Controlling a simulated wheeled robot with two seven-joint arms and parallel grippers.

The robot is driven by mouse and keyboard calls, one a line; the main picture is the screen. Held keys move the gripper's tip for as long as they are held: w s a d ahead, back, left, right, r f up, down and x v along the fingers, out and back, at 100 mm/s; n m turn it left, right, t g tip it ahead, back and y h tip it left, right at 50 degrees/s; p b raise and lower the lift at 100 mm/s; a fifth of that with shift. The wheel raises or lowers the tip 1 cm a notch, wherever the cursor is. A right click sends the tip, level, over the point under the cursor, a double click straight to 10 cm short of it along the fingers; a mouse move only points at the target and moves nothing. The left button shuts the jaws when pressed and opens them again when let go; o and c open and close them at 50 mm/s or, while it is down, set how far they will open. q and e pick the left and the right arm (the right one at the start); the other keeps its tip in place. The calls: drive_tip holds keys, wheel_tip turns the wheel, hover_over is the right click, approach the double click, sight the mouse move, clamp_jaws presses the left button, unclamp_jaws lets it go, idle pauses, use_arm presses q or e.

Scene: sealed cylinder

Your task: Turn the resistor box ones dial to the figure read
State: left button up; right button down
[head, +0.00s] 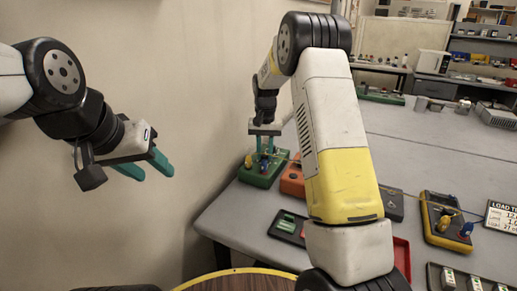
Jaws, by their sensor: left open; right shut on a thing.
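A green box (257,179) with dark and yellow parts on top stands at the near left corner of the table; it looks like the resistor box. My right gripper (264,152) points down over it with its teal fingers shut on a small part on top, apparently a dial. The fingers hide that part, and no dial figures are legible. My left gripper (148,166) is open and empty, in the air by the wall at the left, well away from the box. A display card (501,216) at the right edge reads "LOAD TE…", cut off by the frame.
An orange box (292,183) stands right of the green box. A black tray (287,236) with green pieces, a red tray (402,250) and a yellow meter (436,233) with cables are nearer. My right arm covers the middle. The table behind is mostly clear.

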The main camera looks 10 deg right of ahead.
sight(265, 155)
drive_tip(key=shift+w+r+m, duration=0.1)
drive_tip(key=shift+m, duration=1.5)
drive_tip(key=c, duration=1.2)
unclamp_jaws()
drive_tip(key=shift+o, duration=0.2)
drive_tip(key=shift+r, duration=3.9)
